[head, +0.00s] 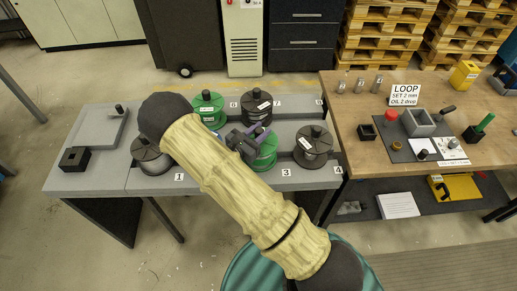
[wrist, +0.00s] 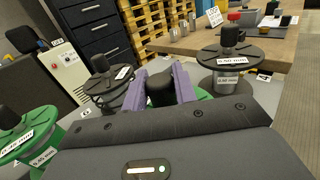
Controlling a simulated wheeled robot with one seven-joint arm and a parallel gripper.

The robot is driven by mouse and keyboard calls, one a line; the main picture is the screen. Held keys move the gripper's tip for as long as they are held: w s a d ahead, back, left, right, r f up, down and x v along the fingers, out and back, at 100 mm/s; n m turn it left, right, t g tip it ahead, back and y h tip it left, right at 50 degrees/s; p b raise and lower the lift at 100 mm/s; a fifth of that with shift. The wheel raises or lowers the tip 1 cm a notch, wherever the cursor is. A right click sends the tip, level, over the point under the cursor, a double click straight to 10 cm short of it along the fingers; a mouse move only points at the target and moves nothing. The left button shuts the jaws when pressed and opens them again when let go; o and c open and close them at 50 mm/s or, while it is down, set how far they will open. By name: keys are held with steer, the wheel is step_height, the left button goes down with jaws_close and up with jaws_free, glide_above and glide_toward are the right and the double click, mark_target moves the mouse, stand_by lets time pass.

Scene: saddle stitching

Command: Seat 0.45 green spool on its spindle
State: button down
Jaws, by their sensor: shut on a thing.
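My gripper (head: 243,140) has its purple fingers shut on the black knob (wrist: 160,88) of a green spool (head: 267,152) in the front row, by label 3. Only a little green of this spool shows behind the fingers in the wrist view; its label is not readable there. Whether it sits fully down on a spindle is hidden. Another green spool (head: 208,106) stands in the back row near label 6. It also shows at the left of the wrist view (wrist: 28,138), where its label seems to read 0.45 mm.
A dark-topped spool (head: 312,142), marked 0.50 mm, stands close right by label 4. A grey spool (head: 258,104) stands behind by label 7, another (head: 150,158) at left by label 1. A wooden bench (head: 355,90) adjoins on the right.

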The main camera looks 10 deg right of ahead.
stand_by(0.3)
steer(key=shift+w+r, duration=0.15)
steer(key=shift+r, duration=0.05)
steer(key=shift+r, duration=0.15)
steer(key=shift+r+b, duration=0.5)
steer(key=shift+r, duration=4.3)
